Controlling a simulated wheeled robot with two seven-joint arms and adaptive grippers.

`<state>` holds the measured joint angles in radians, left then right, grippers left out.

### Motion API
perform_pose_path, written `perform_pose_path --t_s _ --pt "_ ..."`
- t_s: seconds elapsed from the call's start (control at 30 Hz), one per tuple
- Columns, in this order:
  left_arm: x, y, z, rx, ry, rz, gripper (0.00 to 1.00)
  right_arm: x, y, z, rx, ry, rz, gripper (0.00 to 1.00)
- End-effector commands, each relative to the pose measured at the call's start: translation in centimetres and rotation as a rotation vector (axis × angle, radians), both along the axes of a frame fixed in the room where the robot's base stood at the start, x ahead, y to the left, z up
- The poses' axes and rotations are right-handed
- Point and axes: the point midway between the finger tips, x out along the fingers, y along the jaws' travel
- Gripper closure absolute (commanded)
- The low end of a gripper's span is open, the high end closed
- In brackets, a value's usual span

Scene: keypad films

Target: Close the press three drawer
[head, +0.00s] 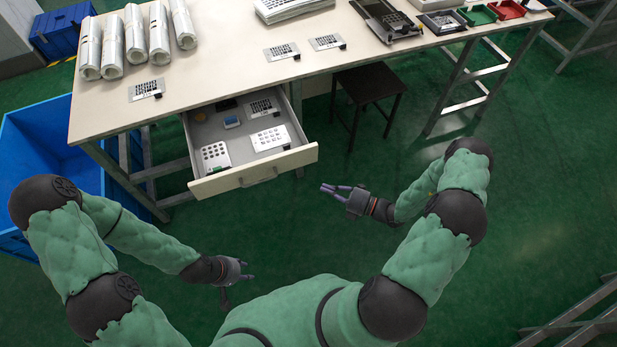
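The drawer (252,180) under the table is pulled well out, and its front panel faces me with a bar handle (259,179). Inside it lie several keypad plates (270,138) and a small blue item (231,122). My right gripper (328,189) is just right of and below the drawer's right front corner, apart from it, with its fingers pointing left; the fingers look slightly spread and hold nothing visible. My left gripper (243,283) is lower, below the drawer front and apart from it. Its fingers look spread, with nothing between them.
The long table (215,75) carries rolled films (112,48), flat keypad plates (281,51), and trays at the right. A large blue bin (40,135) stands left of the drawer. A dark stool (369,84) stands right of it. Green floor in front is clear.

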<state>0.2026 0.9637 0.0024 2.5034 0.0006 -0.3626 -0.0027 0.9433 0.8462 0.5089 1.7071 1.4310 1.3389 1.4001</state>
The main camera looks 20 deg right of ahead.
Motion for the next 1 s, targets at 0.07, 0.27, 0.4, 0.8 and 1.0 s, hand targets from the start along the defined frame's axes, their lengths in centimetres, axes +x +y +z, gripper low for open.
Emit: perform_pose_path --t_s 0.07,0.27,0.4,0.8,1.0 --pt "0.0 0.0 -0.3 0.000 0.000 0.000 0.60 0.5 0.6 0.0 0.001 -0.001 0.005 1.00" --pt "0.0 0.0 -1.1 0.000 0.000 0.000 0.60 2.7 3.0 -0.2 0.001 -0.002 0.009 1.00" --pt "0.0 0.0 -1.8 0.000 0.000 0.000 0.60 4.6 4.9 -0.2 -0.001 -0.003 0.010 1.00" --pt "0.0 0.0 -3.9 0.000 0.000 0.000 0.60 9.7 7.1 -0.2 -0.004 -0.003 0.007 1.00" --pt "0.0 0.0 -4.2 0.000 0.000 0.000 0.60 10.8 7.1 0.0 -0.003 -0.001 0.007 1.00"
